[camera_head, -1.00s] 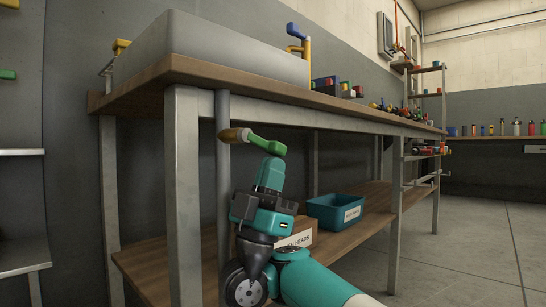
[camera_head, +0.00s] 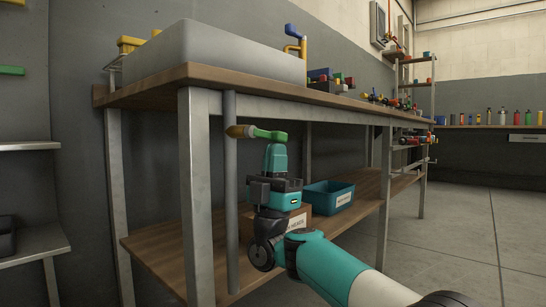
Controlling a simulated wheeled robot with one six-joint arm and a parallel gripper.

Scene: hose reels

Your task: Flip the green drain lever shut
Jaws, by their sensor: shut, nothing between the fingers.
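The green drain lever (camera_head: 270,134) sticks out to the right of a brass valve (camera_head: 238,131) under the sink bench. It lies nearly level. The valve sits at the grey vertical drain pipe (camera_head: 231,190) behind the front bench leg. My gripper (camera_head: 276,148) points up from below, shut and empty. Its tip lies at the underside of the lever's outer end in the picture; I cannot tell whether they touch. The fingers are small and partly merge with the lever.
The grey sink (camera_head: 215,52) stands on the wooden bench top (camera_head: 225,78) above the lever. A front metal leg (camera_head: 197,200) stands left of the pipe. A teal bin (camera_head: 328,196) and a cardboard box (camera_head: 292,222) sit on the lower shelf (camera_head: 160,255). Floor at right is clear.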

